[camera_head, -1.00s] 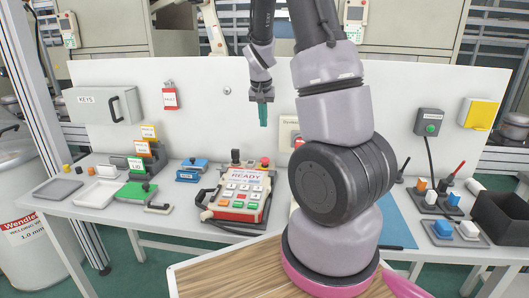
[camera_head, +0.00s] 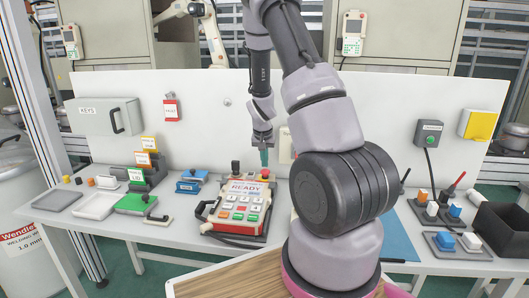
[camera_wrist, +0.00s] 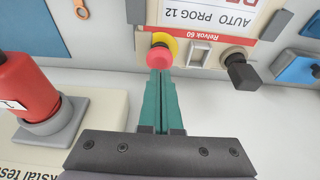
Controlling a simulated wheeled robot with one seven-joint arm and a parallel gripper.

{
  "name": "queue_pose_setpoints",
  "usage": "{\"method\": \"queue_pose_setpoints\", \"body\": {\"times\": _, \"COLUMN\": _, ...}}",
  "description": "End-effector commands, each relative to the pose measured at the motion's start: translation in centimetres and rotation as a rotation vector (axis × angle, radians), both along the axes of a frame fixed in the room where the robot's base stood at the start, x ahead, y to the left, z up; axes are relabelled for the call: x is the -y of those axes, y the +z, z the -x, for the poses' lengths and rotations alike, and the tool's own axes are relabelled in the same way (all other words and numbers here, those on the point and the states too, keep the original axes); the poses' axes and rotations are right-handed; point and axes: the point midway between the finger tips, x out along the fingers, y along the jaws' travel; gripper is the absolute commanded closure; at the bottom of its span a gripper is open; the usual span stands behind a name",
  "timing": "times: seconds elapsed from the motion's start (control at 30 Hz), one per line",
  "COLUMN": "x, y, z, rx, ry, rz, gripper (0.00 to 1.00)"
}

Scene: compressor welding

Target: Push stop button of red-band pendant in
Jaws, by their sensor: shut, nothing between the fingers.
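The red-band pendant (camera_head: 240,207) lies on the bench with its screen and several keys facing up. In the wrist view its red band (camera_wrist: 213,36) reads "Relvok 60". Its red stop button (camera_wrist: 160,58) sits on a yellow ring beside a square switch and a black knob; in the head view the button (camera_head: 265,174) is at the pendant's far right corner. My gripper (camera_wrist: 160,76) is shut and empty, its teal fingers pointing at the button. The fingertips overlap the button's near edge in the wrist view; I cannot tell whether they touch it.
A red cylinder (camera_wrist: 18,88) on a grey base stands left in the wrist view. Blue (camera_head: 192,182) and green (camera_head: 136,205) items lie left of the pendant. A white back panel (camera_head: 200,130) rises behind. My arm hides the bench's middle right.

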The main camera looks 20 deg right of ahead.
Motion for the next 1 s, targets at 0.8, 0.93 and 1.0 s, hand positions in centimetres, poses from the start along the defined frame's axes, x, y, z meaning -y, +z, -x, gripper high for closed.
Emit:
{"method": "queue_pose_setpoints", "body": {"times": 0.8, "x": -0.1, "y": -3.5, "z": 0.1, "rx": -0.006, "ry": 0.001, "rz": -0.001, "gripper": 1.00}}
{"method": "queue_pose_setpoints", "body": {"times": 0.93, "x": -0.1, "y": -3.5, "z": 0.2, "rx": -0.006, "ry": 0.001, "rz": -0.001, "gripper": 1.00}}
{"method": "queue_pose_setpoints", "body": {"times": 1.0, "x": -0.1, "y": -3.5, "z": 0.2, "rx": -0.007, "ry": 0.001, "rz": -0.002, "gripper": 1.00}}
